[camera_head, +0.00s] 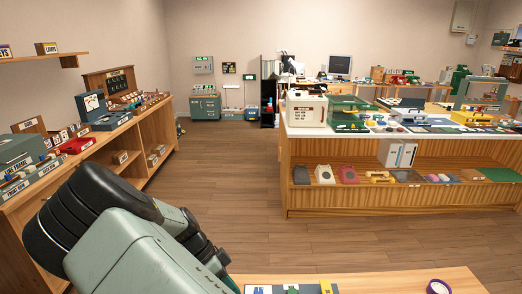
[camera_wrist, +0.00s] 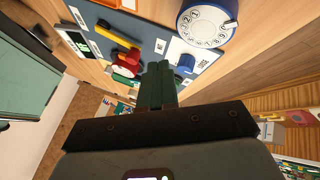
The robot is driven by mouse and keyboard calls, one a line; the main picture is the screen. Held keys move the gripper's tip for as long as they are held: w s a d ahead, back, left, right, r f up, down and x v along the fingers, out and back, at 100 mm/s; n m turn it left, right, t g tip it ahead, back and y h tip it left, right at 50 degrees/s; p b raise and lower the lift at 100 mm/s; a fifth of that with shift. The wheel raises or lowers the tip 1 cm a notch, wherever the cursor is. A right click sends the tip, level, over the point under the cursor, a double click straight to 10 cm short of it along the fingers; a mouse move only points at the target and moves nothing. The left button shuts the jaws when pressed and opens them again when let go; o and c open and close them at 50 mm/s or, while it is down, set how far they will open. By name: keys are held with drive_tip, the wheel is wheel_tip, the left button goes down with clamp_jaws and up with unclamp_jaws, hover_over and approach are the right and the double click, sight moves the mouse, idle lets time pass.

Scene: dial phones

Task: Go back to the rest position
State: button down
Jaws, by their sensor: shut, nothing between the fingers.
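My gripper (camera_wrist: 158,86) shows in the wrist view with its two dark green fingers together and nothing between them. Beyond the fingertips is a wooden surface with a grey-blue mat (camera_wrist: 118,22). In the head view my arm fills the lower left, and my gripper is not visible there. The fingers appear apart from the things on the mat, though the exact gap cannot be told.
In the head view a near table (camera_head: 400,281) is at the bottom, a shelf unit (camera_head: 150,145) at left, a wooden counter (camera_head: 300,190) at right. Open floor (camera_head: 235,175) lies between.

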drive_tip(key=x, duration=0.3)
drive_tip(key=shift+s+d+f, duration=0.1)
drive_tip(key=shift+d+f, duration=0.1)
drive_tip(key=shift+d, duration=0.1)
drive_tip(key=shift+s+a+f+n+t, duration=0.1)
drive_tip(key=shift+s+f+n+t, duration=0.35)
drive_tip(key=shift+s+n+t, duration=0.35)
drive_tip(key=s+n+t, duration=0.1)
drive_tip(key=n, duration=0.1)
drive_tip(key=s+a+n+t, duration=0.1)
drive_tip(key=n, duration=0.1)
drive_tip(key=shift+s+r+n, duration=0.1)
drive_tip(key=shift+s+n, duration=0.2)
drive_tip(key=shift+s+a+n+t, duration=0.35)
drive_tip(key=shift+n+t, duration=0.25)
drive_tip(key=shift+n, duration=0.1)
